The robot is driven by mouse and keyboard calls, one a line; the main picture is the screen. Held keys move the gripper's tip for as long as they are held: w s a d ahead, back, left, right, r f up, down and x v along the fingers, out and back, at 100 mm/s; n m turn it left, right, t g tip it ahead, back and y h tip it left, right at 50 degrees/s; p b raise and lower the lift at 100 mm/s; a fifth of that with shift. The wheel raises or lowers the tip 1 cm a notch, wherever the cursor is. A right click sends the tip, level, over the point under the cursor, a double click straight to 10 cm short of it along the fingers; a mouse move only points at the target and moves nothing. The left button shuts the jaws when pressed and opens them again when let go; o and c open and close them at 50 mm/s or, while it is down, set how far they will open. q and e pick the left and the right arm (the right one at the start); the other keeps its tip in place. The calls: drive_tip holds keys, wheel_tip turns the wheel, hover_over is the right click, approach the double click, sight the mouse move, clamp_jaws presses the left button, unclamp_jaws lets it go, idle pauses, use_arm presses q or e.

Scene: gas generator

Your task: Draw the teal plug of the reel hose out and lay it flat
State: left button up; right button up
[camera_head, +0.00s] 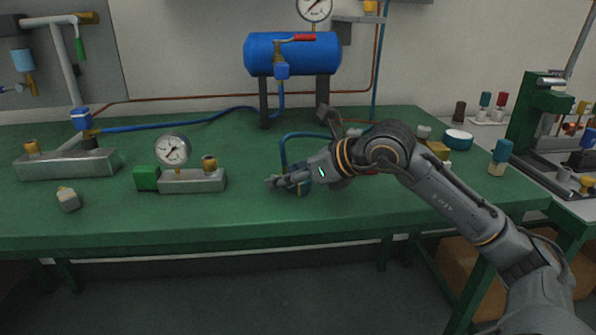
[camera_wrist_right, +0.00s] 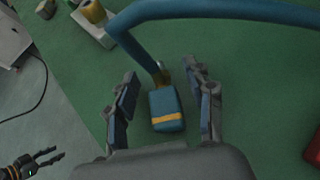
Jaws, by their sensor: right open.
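The teal plug (camera_wrist_right: 167,108), a blocky piece with a yellow band, shows in the right wrist view with a brass part at its hose end. The teal hose (camera_wrist_right: 225,12) bends down to it. My right gripper (camera_wrist_right: 160,72) is open, with a finger on each side of the plug and gaps to both. Whether the plug touches the bench cannot be told. In the head view my right gripper (camera_head: 278,182) is low over the bench and mostly hides the plug. My left gripper (camera_wrist_right: 42,162) shows small at the lower left of the wrist view, fingers apart.
The green bench (camera_head: 250,218) is clear in front of the gripper. A gauge block (camera_head: 192,181) stands to the left. A blue tank (camera_head: 293,55) is behind. A round white-and-blue tin (camera_head: 458,139) and a teal-topped piece (camera_head: 500,157) are to the right.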

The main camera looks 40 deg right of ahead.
drive_tip(key=v, duration=1.2)
idle(0.6)
